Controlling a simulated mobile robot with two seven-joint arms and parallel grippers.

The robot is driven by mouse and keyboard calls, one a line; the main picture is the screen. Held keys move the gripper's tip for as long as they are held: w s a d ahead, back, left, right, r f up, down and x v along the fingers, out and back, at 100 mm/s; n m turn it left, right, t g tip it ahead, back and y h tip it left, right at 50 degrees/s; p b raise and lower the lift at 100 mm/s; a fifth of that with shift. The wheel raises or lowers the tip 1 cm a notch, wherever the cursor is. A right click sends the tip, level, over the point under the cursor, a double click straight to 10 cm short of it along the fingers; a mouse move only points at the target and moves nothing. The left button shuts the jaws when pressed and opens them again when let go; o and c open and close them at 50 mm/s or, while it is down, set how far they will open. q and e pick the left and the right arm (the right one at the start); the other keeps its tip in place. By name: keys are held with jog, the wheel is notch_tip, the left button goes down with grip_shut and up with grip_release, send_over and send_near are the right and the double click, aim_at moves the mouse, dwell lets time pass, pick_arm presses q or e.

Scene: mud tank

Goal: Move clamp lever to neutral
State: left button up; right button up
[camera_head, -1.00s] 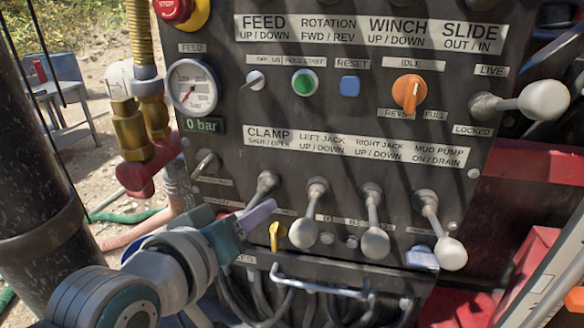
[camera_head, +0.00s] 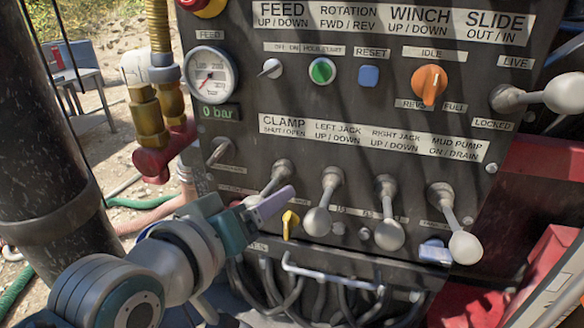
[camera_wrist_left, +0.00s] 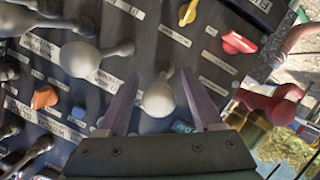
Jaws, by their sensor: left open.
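The clamp lever (camera_head: 276,180) is the leftmost of the row of levers with pale knobs, below the CLAMP label (camera_head: 282,124) on the dark control panel. In the head view it slants down to the left, and its knob is mostly hidden by my left gripper (camera_head: 280,196). In the left wrist view a round pale lever knob (camera_wrist_left: 158,100) appears between the two spread purple fingers of my left gripper (camera_wrist_left: 158,80), with a gap on each side. The gripper is open; contact with the lever is not visible. My right gripper is not in view.
The left jack lever (camera_head: 318,220), right jack lever (camera_head: 390,234) and mud pump lever (camera_head: 465,247) stand to the right. A small yellow knob (camera_head: 290,222) sits below the clamp lever. A metal handle (camera_head: 335,282) and hoses are below; a red pipe fitting (camera_head: 165,155) is left.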

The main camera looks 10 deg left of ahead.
pick_arm(q)
jog(key=v, duration=0.8)
jog(key=shift+s+r, duration=0.2)
jog(key=shift+s, duration=0.15)
jog(key=s+a+f+m+g+y, duration=0.15)
jog(key=s+m+g, duration=0.3)
jog(key=s, duration=0.45)
jog(key=s+a+f+m+g+y, duration=0.1)
jog(key=s+a+f+m+g, duration=0.2)
jog(key=s+g, duration=0.4)
jog(key=w+p+v, duration=0.3)
jog(key=p+v, duration=1.7)
jog(key=shift+d+r+t, duration=0.45)
